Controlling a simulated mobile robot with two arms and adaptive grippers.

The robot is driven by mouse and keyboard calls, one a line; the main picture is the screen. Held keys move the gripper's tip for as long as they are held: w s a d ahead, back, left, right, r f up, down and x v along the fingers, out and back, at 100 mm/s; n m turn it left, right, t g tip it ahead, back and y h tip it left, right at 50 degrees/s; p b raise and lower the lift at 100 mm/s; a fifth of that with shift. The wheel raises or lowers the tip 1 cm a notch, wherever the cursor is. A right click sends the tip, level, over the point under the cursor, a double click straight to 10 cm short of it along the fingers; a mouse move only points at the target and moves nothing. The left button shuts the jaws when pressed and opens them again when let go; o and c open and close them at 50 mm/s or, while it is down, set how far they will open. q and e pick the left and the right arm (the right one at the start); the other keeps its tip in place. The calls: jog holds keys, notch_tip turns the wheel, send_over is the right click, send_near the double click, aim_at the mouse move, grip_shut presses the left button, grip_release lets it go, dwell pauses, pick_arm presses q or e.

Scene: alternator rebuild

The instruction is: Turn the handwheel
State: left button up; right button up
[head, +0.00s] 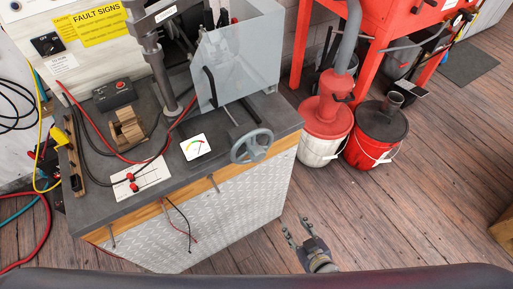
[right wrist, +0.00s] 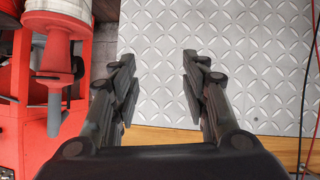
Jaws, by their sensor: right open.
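The handwheel (head: 251,146) is a grey spoked wheel at the front right edge of the workbench (head: 222,170), in the head view. My right gripper (head: 294,228) is open and empty. It is low in front of the bench's right end, below and to the right of the handwheel, and apart from it. In the right wrist view my two right fingers (right wrist: 158,75) stand apart, with the bench's diamond-plate front (right wrist: 225,50) behind them. The handwheel does not show in the right wrist view. My left gripper is in neither view.
On the bench are a clear guard (head: 240,60), a gauge card (head: 193,147), a wooden block (head: 128,127), a black box (head: 114,95) and loose cables. A white bucket with red lid (head: 322,130) and a red bucket (head: 376,140) stand right of the bench. The floor (head: 400,215) at right is clear.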

jog(key=w+a+r+n+t+y, duration=0.1)
jog(key=w+a+r, duration=0.1)
jog(key=r, duration=0.5)
jog(key=w+a+r+t+y, duration=0.1)
jog(key=a+r+t, duration=0.1)
jog(key=r, duration=0.4)
jog(key=n+t+y+p, duration=0.1)
jog(key=n+y+p, duration=0.1)
jog(key=y, duration=0.1)
send_near(260, 157)
jog(key=x, duration=0.2)
jog(key=p+x, duration=0.1)
jog(key=x, duration=0.8)
jog(key=shift+w+a+f, duration=0.1)
jog(key=shift+w+a, duration=0.1)
jog(key=shift+w, duration=0.05)
jog(key=c, duration=0.8)
